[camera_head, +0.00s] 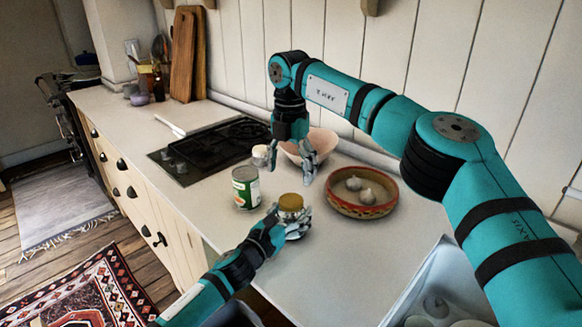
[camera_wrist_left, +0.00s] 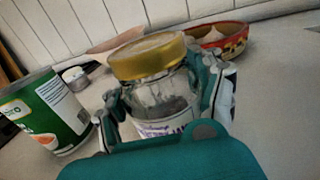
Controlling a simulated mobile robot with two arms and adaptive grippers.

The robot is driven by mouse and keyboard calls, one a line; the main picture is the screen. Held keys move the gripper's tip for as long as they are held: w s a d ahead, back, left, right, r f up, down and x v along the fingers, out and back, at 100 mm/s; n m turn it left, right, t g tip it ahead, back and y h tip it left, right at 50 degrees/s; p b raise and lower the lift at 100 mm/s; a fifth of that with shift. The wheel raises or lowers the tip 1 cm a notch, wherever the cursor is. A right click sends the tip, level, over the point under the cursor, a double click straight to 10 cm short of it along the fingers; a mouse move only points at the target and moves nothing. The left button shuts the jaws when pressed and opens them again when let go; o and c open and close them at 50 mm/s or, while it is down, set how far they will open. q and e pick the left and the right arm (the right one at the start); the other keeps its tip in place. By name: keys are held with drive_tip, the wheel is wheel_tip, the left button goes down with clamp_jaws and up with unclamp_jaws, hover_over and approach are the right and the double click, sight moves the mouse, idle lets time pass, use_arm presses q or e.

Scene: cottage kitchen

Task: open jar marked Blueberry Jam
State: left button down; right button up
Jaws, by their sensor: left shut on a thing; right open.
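A glass jar with a gold lid (camera_head: 291,202) stands upright on the counter. In the left wrist view its lid (camera_wrist_left: 147,56) is on, and the jar's glass body (camera_wrist_left: 165,95) shows with dark contents low inside. My left gripper (camera_head: 287,222) is shut on the jar's body, with a finger on each side in the left wrist view (camera_wrist_left: 165,100). My right gripper (camera_head: 303,168) is open and empty, pointing down above and behind the jar, apart from the lid.
A green can (camera_head: 246,188) stands just left of the jar. A red-rimmed bowl (camera_head: 361,205) with garlic is to the right. A pink bowl (camera_head: 322,142) and a small white-lidded jar (camera_head: 260,155) are behind. A sink (camera_head: 425,275) is at front right.

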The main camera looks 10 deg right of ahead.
sight(291, 200)
drive_tip(key=m, duration=1.6)
drive_tip(key=shift+d+f+m, duration=0.1)
drive_tip(key=shift+m, duration=0.3)
drive_tip(key=shift+f, duration=3.9)
